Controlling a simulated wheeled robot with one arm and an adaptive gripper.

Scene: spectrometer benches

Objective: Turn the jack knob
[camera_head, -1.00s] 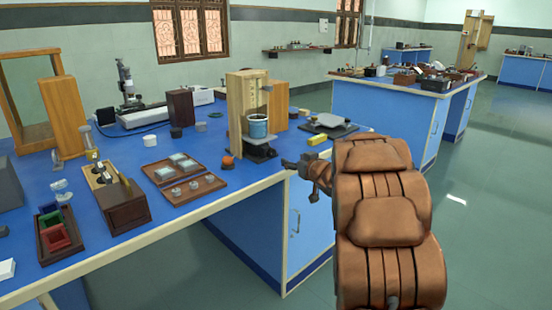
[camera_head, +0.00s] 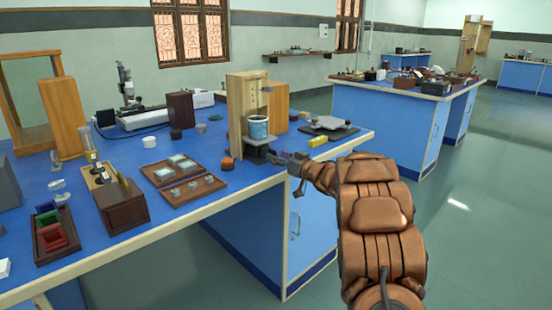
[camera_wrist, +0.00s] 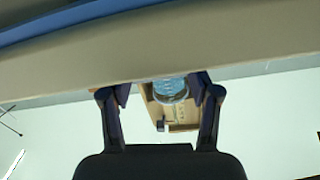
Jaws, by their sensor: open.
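A small dark jack (camera_head: 257,141) stands on the near blue bench, under a blue beaker (camera_head: 258,128) and in front of a wooden stand (camera_head: 237,105). Its knob cannot be told apart clearly from the dark parts by my gripper. My gripper (camera_head: 280,156) is at the bench's front edge, just right of the jack's lower part. In the wrist view my gripper (camera_wrist: 160,92) shows two spread fingers with nothing held between them. The beaker (camera_wrist: 170,90) and the wooden stand (camera_wrist: 183,113) show beyond the fingers.
The pale bench edge (camera_wrist: 150,50) crosses the wrist view close by. A yellow block (camera_head: 318,141) and a flat balance-like device (camera_head: 328,124) lie right of the jack. An orange-brown round piece (camera_head: 227,163) and wooden trays (camera_head: 190,190) lie left. The floor at right is clear.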

